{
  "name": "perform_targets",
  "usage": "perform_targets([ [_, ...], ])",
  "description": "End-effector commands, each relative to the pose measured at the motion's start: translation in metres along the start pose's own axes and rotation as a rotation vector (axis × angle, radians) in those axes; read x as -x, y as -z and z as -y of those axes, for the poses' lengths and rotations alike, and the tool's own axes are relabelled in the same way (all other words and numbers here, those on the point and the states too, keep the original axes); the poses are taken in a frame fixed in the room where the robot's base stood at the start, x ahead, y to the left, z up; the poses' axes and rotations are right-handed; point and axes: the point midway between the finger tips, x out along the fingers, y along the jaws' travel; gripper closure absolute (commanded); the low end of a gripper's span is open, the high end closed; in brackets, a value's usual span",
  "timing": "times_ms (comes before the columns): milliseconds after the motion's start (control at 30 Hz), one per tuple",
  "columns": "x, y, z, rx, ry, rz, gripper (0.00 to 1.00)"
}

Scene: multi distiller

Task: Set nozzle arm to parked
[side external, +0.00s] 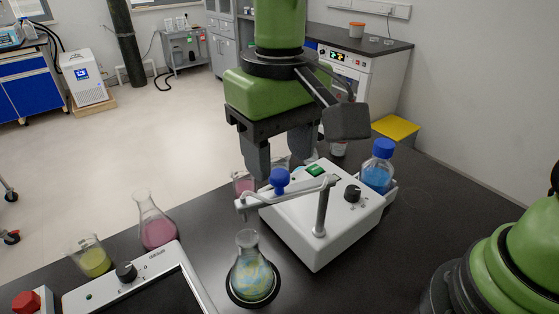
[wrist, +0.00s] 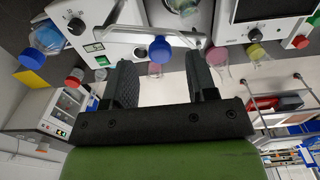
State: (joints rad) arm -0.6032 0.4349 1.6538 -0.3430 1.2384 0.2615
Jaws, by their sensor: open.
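The nozzle arm (side external: 300,191) is a grey bar on an upright post on the white dispenser box (side external: 345,228). A blue ball knob (side external: 279,178) sits on it. My gripper (side external: 281,166) is open and points down, just above and around the knob's position. In the wrist view my gripper (wrist: 160,66) shows two spread dark fingers, with the blue knob (wrist: 160,49) between and just beyond their tips. The nozzle arm (wrist: 135,33) runs across there. I cannot tell whether the fingers touch anything.
A blue-capped bottle (side external: 378,168) stands at the box's right side. A pink flask (side external: 155,222), a yellow beaker (side external: 92,258) and a second device (side external: 135,285) with a dark top are at left.

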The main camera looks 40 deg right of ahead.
Motion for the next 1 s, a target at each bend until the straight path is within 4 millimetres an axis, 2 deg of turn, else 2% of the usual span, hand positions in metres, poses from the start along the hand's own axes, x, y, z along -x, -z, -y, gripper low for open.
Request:
perform_targets([
  [100, -0.014, 0.000, 0.000, 0.000, -0.002, 0.003, 0.48],
  [200, -0.020, 0.000, 0.000, 0.000, -0.001, 0.001, 0.48],
  [467, -0.022, 0.000, 0.000, 0.000, 0.001, 0.000, 0.48],
  [500, -0.022, 0.000, 0.000, 0.000, 0.001, 0.000, 0.50],
  [700, -0.021, 0.000, 0.000, 0.000, 0.001, 0.000, 0.96],
  [733, -0.021, 0.000, 0.000, 0.000, 0.001, 0.000, 1.00],
  [1000, -0.021, 0.001, 0.000, -0.015, 0.001, -0.001, 1.00],
])
